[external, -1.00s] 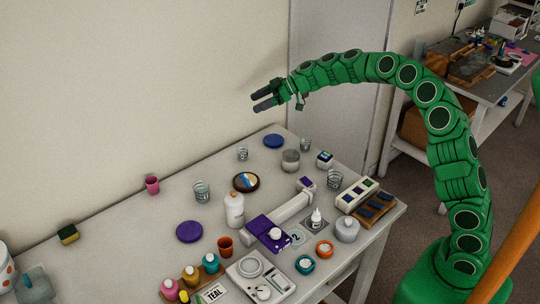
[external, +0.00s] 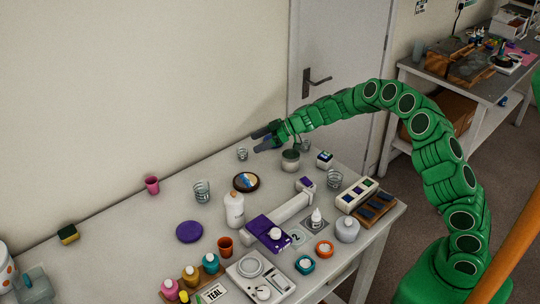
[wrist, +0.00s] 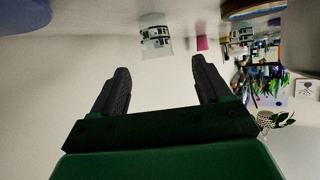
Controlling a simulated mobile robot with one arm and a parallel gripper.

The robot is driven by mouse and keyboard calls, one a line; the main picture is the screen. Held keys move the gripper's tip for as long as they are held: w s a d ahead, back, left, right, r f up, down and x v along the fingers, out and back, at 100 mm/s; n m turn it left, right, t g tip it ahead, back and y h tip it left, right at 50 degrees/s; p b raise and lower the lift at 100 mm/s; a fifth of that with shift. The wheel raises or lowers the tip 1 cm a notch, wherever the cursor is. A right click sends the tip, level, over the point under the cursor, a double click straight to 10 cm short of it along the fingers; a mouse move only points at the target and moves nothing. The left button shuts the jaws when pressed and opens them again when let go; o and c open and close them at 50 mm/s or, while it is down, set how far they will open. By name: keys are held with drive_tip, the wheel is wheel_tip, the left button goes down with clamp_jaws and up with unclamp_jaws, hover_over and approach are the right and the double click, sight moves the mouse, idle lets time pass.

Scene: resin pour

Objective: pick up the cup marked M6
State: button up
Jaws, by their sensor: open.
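Several clear measuring cups stand on the table; no M6 mark is readable on any. A small clear cup (external: 242,154) stands near the back edge, just left of my gripper (external: 255,142). A clear cup with dark markings shows at the top of the wrist view (wrist: 156,38), ahead of the gap between my fingers (wrist: 160,68). Other clear cups stand at left of centre (external: 202,192), at the right (external: 334,180), and behind my wrist (external: 305,146). My gripper is open and empty, pointing left above the table's back part, apart from the cup.
A pink cup (external: 152,185) stands farther left. A round dark dish (external: 246,182) and white bottle (external: 235,210) are in front of the small cup. A grey pot (external: 290,161) stands below my wrist. The back wall is close behind. The table's left middle is mostly clear.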

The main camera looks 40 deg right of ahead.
sight(242, 148)
drive_tip(key=shift+x, duration=3)
drive_tip(key=shift+w+a+f, duration=0.25)
drive_tip(key=shift+w+a, duration=0.15)
drive_tip(key=shift+w, duration=0.1)
drive_tip(key=c, duration=1)
drive_tip(key=shift+c, duration=0.2)
